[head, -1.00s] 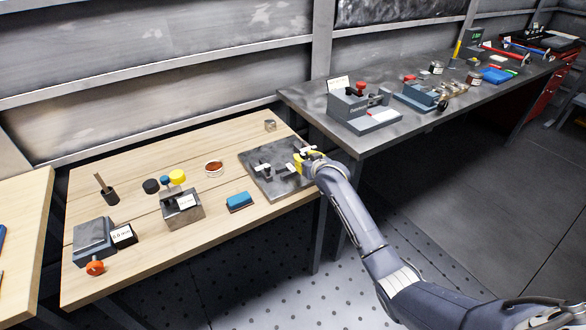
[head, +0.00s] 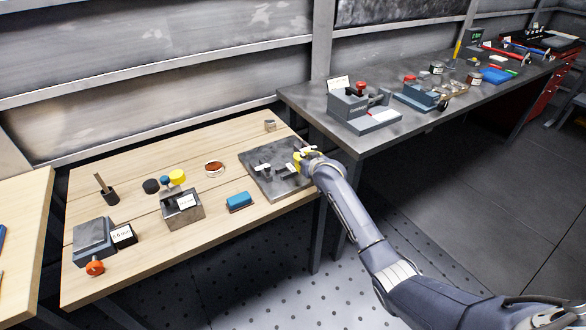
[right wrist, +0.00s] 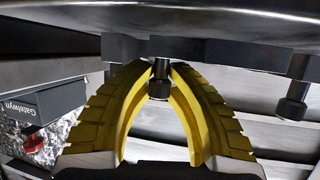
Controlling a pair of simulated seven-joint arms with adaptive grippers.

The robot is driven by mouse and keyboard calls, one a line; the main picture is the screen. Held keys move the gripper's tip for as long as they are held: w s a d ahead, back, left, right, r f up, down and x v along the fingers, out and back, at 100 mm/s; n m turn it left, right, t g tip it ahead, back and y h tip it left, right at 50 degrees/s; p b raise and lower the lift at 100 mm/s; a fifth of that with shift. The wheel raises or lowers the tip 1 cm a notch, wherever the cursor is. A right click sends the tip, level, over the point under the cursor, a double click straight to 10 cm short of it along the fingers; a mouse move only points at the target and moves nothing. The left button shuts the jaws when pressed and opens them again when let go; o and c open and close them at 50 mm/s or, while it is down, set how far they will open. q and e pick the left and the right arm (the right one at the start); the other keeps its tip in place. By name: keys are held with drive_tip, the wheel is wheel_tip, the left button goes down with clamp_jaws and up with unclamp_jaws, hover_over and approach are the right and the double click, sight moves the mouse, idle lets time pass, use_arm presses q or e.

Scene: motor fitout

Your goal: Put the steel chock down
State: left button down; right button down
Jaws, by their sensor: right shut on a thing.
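My right gripper (head: 302,159), with yellow fingers, is low over the right part of the dark steel plate (head: 258,157) on the wooden bench. In the right wrist view its fingertips (right wrist: 160,75) are shut on a small dark steel piece (right wrist: 159,88), which I take for the steel chock. The fingers and wrist hide most of it in the head view. I cannot tell whether it touches the plate. Small dark blocks (head: 264,171) stand on the plate left of the gripper. My left gripper is not in view.
A blue block (head: 239,201), a copper-coloured round dish (head: 214,167) and a steel box (head: 184,210) stand left of the plate. A small metal ring (head: 270,125) is behind it. A grey bench (head: 400,135) with fixtures stands at right. Bare wood lies behind the plate.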

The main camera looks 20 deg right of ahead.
drive_tip(key=shift+r, duration=0.1)
idle(0.4)
drive_tip(key=s+r, duration=0.2)
drive_tip(key=r, duration=1)
drive_tip(key=s+r, duration=0.2)
drive_tip(key=r, duration=1)
drive_tip(key=s+a+f, duration=0.1)
drive_tip(key=s+f, duration=0.2)
drive_tip(key=s, duration=0.4)
drive_tip(key=s+a+f, duration=0.2)
drive_tip(key=s+f, duration=0.1)
drive_tip(key=s, duration=0.5)
drive_tip(key=s+a+f+m+h, duration=0.1)
drive_tip(key=s+a+f, duration=0.1)
drive_tip(key=s, duration=0.6)
drive_tip(key=shift+s+a+f, duration=0.15)
drive_tip(key=shift+f, duration=0.45)
